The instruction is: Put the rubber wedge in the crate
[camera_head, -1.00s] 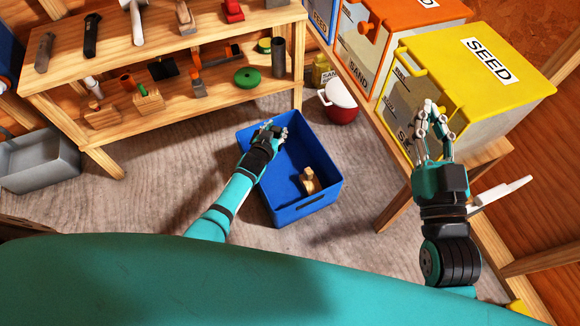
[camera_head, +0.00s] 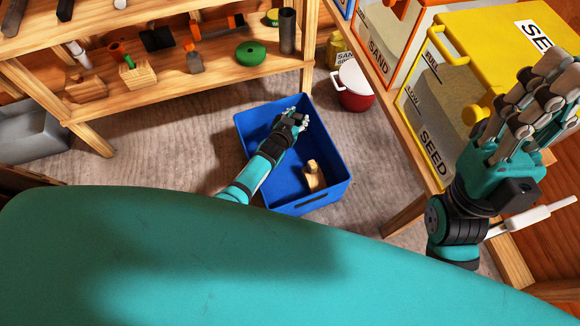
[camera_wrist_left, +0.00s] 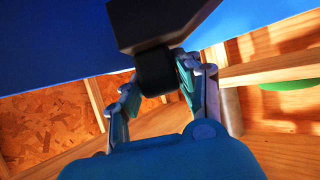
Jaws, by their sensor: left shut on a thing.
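The blue crate (camera_head: 335,193) stands on the floor in the head view, with a small wooden block (camera_head: 313,177) inside. My left gripper (camera_head: 299,120) is over the back part of the crate. In the left wrist view, a dark block with a rounded black part, which looks like the rubber wedge (camera_wrist_left: 160,22), is at the fingertips of my left gripper (camera_wrist_left: 158,88). In the head view the hand mostly hides the wedge. My right gripper (camera_head: 548,85) is raised at the right, fingers apart and empty.
A wooden shelf (camera_head: 200,75) with tools and a green disc (camera_head: 250,54) stands at the back left. A red and white pot (camera_head: 354,86) is behind the crate. A yellow seed bin (camera_head: 470,40) is on the right bench. Carpet (camera_head: 180,150) left of the crate is clear.

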